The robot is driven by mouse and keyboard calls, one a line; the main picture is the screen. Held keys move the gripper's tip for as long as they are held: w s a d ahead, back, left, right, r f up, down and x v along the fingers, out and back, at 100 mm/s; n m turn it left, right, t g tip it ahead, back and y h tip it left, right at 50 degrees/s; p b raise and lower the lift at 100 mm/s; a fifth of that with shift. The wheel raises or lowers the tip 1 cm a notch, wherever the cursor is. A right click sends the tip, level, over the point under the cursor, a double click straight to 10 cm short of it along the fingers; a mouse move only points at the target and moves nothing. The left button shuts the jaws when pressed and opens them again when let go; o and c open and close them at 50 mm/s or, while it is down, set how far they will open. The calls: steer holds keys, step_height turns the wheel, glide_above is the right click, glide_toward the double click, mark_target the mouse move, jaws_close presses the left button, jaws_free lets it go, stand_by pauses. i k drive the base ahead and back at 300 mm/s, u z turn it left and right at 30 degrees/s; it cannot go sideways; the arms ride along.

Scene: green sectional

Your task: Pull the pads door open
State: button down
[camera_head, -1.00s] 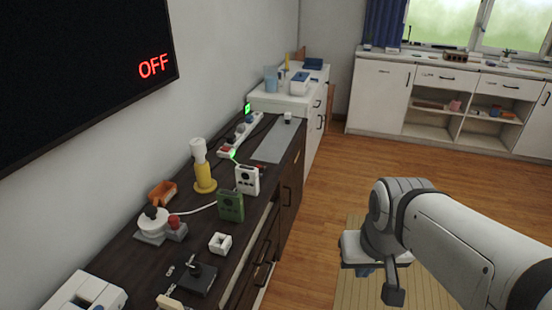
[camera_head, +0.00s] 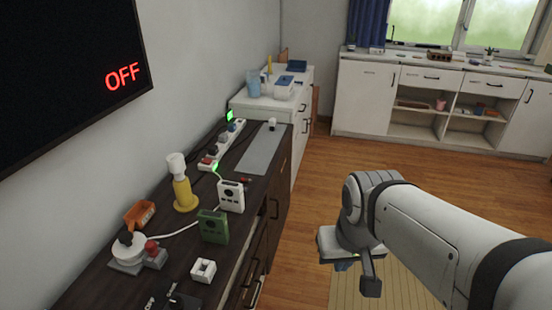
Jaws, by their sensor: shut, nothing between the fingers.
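No door in view carries a readable label, so I cannot tell which one is the pads door. The dark wood cabinet (camera_head: 272,225) on the left has a front with dark handles, seen at a steep angle. A white cabinet (camera_head: 299,140) stands beyond it, also with dark handles. Its doors look closed. My gripper (camera_head: 352,268) is at the lower centre, over the floor to the right of the dark cabinet and apart from its handles. It is shut and empty, with its fingertips partly hidden by its own body.
The dark top holds a yellow-and-white lamp-like item (camera_head: 184,190), a green box (camera_head: 213,227), a white box (camera_head: 231,195) and a power strip (camera_head: 222,146). A white counter unit (camera_head: 365,95) lines the back wall. Wooden floor (camera_head: 325,180) between is clear.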

mark_target(277, 201)
steer(key=i, duration=0.7)
steer(key=u, duration=0.05)
steer(key=k, duration=1.3)
steer(key=z, duration=0.45)
steer(key=i, duration=1.8)
steer(key=u, duration=0.5)
